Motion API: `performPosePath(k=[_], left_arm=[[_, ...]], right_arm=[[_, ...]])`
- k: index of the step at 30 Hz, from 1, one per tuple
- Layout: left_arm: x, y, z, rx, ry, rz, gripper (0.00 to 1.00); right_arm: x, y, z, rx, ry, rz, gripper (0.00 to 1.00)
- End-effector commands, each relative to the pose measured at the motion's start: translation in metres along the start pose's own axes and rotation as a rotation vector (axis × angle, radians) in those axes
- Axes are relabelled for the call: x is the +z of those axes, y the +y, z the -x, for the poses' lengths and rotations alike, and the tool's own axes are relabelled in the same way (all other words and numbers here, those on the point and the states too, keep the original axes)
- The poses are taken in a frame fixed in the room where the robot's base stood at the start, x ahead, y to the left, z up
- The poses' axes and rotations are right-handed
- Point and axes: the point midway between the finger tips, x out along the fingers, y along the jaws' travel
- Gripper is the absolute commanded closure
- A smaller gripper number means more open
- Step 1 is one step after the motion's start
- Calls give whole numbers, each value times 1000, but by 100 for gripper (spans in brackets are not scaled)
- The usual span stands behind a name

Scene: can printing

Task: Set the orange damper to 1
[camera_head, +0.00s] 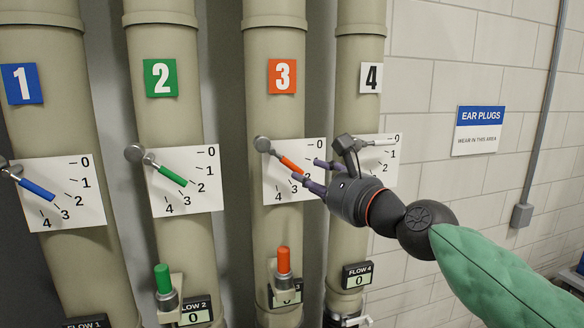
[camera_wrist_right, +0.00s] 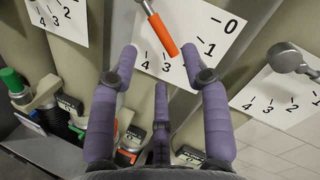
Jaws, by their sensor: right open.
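The orange damper handle (camera_head: 289,163) is on pipe 3, pivoting at the upper left of its white dial plate (camera_head: 283,190). It slants down to the right, roughly toward the 2 mark, which is hidden. In the right wrist view, the orange grip (camera_wrist_right: 166,36) ends near the gap between my two upper purple fingertips, closer to the right one. My right gripper (camera_head: 309,170) is open, with its fingers spread at the handle's lower end. I cannot tell whether a finger touches it. My left gripper is out of view.
Blue (camera_head: 37,189) and green (camera_head: 172,176) handles on pipes 1 and 2 are to the left. Pipe 4's handle (camera_head: 372,143) is close beside my right gripper. Below is an orange-topped valve (camera_head: 283,262). A brick wall is at right.

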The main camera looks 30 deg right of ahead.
Motion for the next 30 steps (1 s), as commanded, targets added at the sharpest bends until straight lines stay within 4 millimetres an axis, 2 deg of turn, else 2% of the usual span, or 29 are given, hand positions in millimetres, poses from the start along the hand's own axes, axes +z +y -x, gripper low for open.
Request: performPosePath(k=[1,6,12,18,26,27,30], left_arm=[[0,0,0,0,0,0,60],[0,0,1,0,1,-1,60],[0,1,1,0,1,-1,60],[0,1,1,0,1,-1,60],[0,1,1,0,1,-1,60],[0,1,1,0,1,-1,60],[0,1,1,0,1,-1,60]], right_arm=[[0,1,-12,5,1,-1,53],[0,2,-42,4,1,0,53],[0,1,-68,2,0,1,53],[0,1,-79,1,0,1,53],[0,1,-80,1,0,1,53],[0,1,-80,1,0,1,55],[0,1,-80,1,0,1,84]])
